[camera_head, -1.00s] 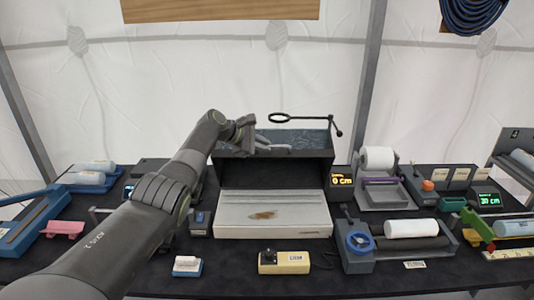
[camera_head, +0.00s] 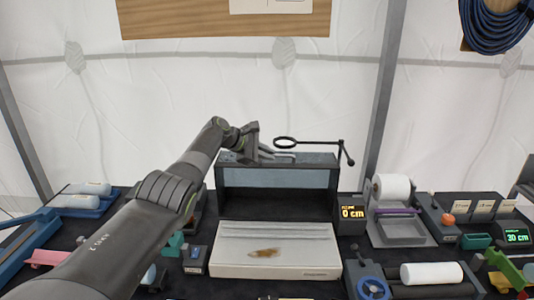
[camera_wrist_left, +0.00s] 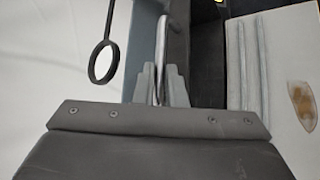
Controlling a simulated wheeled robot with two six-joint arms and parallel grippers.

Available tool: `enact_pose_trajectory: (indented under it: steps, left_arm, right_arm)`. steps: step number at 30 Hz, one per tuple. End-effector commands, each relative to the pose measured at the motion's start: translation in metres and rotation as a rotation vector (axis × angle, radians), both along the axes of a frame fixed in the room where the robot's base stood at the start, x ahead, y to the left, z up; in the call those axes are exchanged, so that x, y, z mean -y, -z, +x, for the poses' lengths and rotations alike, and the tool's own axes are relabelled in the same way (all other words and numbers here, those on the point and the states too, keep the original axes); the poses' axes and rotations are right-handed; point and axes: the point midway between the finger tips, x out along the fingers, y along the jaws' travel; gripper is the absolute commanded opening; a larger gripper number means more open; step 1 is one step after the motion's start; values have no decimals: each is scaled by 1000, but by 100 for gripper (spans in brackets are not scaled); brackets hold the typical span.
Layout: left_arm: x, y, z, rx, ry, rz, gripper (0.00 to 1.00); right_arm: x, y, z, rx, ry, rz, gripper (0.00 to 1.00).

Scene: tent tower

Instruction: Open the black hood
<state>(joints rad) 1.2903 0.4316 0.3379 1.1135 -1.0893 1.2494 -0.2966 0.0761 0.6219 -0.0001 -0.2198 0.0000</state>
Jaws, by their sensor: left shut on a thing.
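The black hood (camera_head: 277,205) stands at the centre, with a dark open front and a blue-grey panel (camera_head: 280,178) across its upper part. A thin grey handle bar (camera_wrist_left: 160,48) shows in the left wrist view. My left gripper (camera_head: 263,152) is at the hood's top edge, and its fingers (camera_wrist_left: 162,88) are shut on this bar. The finger contact is partly hidden in the head view. My right gripper is not in view.
A black ring on an arm (camera_head: 285,143) hangs close above the hood, beside my gripper. A white base (camera_head: 276,262) with a brown mark lies in front.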

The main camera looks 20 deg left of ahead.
Motion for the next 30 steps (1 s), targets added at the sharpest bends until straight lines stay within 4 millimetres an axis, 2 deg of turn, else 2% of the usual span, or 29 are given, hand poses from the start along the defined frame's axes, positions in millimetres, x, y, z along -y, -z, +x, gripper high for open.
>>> enact_pose_trajectory:
  steps: [11,12,16,30]
  left_arm:
    - [0,-2,1,5,-2,0,0]
    - [0,-3,1,5,-2,0,14]
    - [0,-2,1,4,-1,0,32]
    - [-4,-3,-2,3,-1,0,32]
  right_arm:
    - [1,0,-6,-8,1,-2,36]
    - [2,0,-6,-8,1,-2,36]
    - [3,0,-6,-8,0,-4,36]
    - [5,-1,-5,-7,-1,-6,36]
